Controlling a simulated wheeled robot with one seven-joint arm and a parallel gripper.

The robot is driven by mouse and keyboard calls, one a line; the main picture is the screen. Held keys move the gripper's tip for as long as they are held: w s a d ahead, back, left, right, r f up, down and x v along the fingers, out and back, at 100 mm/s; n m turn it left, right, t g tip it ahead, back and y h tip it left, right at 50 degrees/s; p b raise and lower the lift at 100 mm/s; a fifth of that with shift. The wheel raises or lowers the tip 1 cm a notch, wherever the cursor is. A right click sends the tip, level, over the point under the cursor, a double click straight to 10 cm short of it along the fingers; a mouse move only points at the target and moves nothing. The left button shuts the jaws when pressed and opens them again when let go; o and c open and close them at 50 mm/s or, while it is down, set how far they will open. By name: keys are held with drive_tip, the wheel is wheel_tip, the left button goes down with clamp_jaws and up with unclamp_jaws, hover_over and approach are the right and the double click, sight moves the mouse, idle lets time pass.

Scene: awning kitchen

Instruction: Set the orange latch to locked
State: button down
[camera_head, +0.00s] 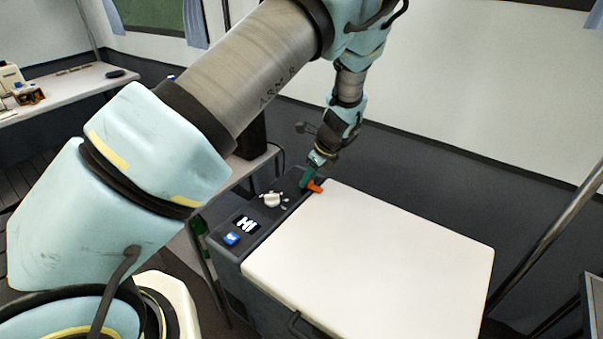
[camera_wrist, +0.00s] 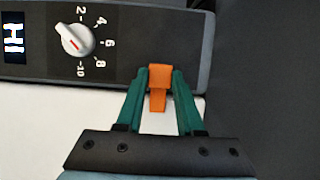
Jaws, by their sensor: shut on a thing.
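The orange latch (camera_head: 315,187) sits at the far end of the cooler's dark control panel, by the edge of the white lid (camera_head: 370,262). In the wrist view the latch (camera_wrist: 159,84) lies between the green fingers, with its narrower end reaching over the white lid. My gripper (camera_head: 308,178) comes down on it from above. It also shows in the wrist view (camera_wrist: 160,82), its fingertips closed against both sides of the latch's wider part. Whether the latch is locked cannot be told from its look.
The control panel (camera_wrist: 140,20) carries a white dial (camera_wrist: 75,40) with numbers and a lit display (camera_wrist: 14,40). A blue button (camera_head: 232,239) is at the panel's near end. A dark wall (camera_head: 420,165) stands close behind the cooler. The lid's top is clear.

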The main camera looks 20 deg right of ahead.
drive_tip(key=shift+s+d, duration=0.15)
drive_tip(key=c, duration=0.5)
unclamp_jaws()
drive_tip(key=b+v, duration=0.1)
drive_tip(key=v, duration=0.9)
drive_tip(key=shift+s+r+b, duration=0.25)
drive_tip(key=shift+r+b, duration=0.1)
drive_tip(key=shift+b, duration=0.05)
drive_tip(key=shift+w, duration=0.1)
drive_tip(key=w+a+r+n+g+h, duration=0.1)
drive_tip(key=w+a+r+n, duration=0.1)
drive_tip(key=a+n, duration=0.6)
drive_tip(key=w+a+r+n+g, duration=0.1)
drive_tip(key=w+a+r+n, duration=0.3)
drive_tip(key=a, duration=0.8)
drive_tip(key=s+a+r+n, duration=0.1)
drive_tip(key=s+a+n, duration=0.2)
drive_tip(key=a+n, duration=0.2)
drive_tip(key=s+a+r+n+h, duration=0.1)
drive_tip(key=s+a+n, duration=0.2)
drive_tip(key=a+n, duration=0.3)
drive_tip(key=s+a+n+p, duration=0.1)
drive_tip(key=s+a+n, duration=0.3)
drive_tip(key=a, duration=0.5)
drive_tip(key=shift+a+r+n, duration=0.3)
drive_tip(key=shift+r+n, duration=0.1)
drive_tip(key=shift+n, duration=0.7)
